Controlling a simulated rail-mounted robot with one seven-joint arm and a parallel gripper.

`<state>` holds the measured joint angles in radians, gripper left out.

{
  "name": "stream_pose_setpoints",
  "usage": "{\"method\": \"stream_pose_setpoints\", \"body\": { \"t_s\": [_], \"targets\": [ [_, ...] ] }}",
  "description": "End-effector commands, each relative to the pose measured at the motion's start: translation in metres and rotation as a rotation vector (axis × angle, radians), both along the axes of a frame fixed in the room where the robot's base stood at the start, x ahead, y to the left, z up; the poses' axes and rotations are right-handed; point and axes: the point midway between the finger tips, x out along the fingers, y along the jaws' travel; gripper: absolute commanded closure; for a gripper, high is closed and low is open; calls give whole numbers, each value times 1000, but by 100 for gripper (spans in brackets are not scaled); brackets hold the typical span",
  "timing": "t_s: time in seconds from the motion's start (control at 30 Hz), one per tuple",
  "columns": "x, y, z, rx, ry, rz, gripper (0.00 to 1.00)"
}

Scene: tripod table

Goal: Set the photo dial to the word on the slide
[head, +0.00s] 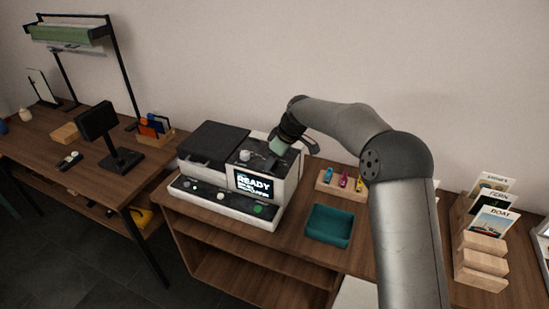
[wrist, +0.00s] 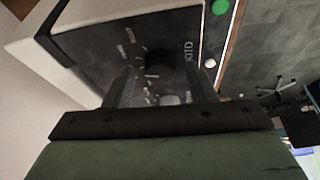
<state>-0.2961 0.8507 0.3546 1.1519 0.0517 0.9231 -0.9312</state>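The machine (head: 240,213) on the middle table has a black top panel and a lit screen (head: 253,185) reading READY. In the wrist view a dark round dial (wrist: 158,64) sits on that panel, with small labels and tick marks around it and a partly visible "PHOTO" marking beside it. The label words are too small to read, so its setting cannot be told. My gripper (wrist: 163,93) is over the panel, its two fingers apart and the dial beyond their tips. No slide with a readable word shows.
A teal tray (head: 330,226) and a wooden rack with small coloured items (head: 341,181) stand right of the machine. Cards, one reading BOAT (head: 494,222), stand in a wooden holder at far right. A dark monitor stand (head: 122,160) is on the left table.

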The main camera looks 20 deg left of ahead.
Motion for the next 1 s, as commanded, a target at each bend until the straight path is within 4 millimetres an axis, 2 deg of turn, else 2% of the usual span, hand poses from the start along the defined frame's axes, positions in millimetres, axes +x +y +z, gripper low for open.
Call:
{"method": "stream_pose_setpoints", "body": {
  "t_s": [0.17, 0.27, 0.37, 0.8, 1.0],
  "targets": [
    [0, -1, 3, 1, -1, 0, 49],
    [0, -5, 13, 2, -4, -2, 49],
    [-1, -12, 29, 2, -5, -2, 49],
    [-8, -52, 127, 2, -4, -2, 49],
    [-10, -62, 153, 2, -2, -1, 49]
  ]
}}
